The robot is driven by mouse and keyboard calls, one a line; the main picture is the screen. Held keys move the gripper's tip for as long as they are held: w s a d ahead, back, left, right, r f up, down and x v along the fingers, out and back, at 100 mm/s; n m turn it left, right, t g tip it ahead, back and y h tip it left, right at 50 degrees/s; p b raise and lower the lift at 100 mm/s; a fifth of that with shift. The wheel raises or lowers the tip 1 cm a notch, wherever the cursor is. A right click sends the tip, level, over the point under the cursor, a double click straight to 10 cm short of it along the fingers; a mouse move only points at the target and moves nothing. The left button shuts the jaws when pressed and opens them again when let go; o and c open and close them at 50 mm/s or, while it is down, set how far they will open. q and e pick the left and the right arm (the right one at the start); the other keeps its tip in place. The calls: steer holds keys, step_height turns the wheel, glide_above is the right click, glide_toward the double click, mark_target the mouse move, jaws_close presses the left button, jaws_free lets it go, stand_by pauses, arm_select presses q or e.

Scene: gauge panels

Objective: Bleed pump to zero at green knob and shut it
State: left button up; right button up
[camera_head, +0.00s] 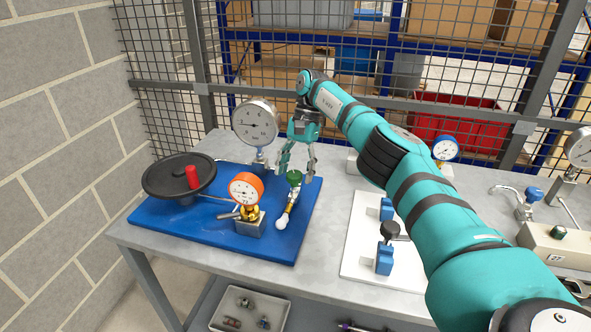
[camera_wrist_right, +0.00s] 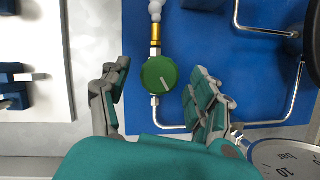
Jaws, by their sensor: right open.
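The green knob (camera_head: 294,177) sits on a pipe fitting on the blue base of the pump (camera_head: 160,216). In the right wrist view the round green knob (camera_wrist_right: 159,74) with a pale pointer mark lies between the fingers. My right gripper (camera_head: 297,172) points down over it, open, with fingers to either side and apart from it; the fingers also show in the right wrist view (camera_wrist_right: 158,90). A large gauge (camera_head: 256,122) stands behind, and an orange-rimmed gauge (camera_head: 246,189) stands in front. Their readings are too small to tell. My left gripper is out of view.
A black handwheel (camera_head: 179,175) with a red grip is at the left of the blue base. A white board (camera_head: 360,262) with blue valves lies to the right, under my right arm. A mesh fence (camera_head: 330,95) runs behind the table. A grey bin (camera_head: 250,310) is below.

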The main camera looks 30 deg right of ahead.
mark_target(296, 172)
step_height(296, 172, up, 10)
stand_by(0.5)
stand_by(0.3)
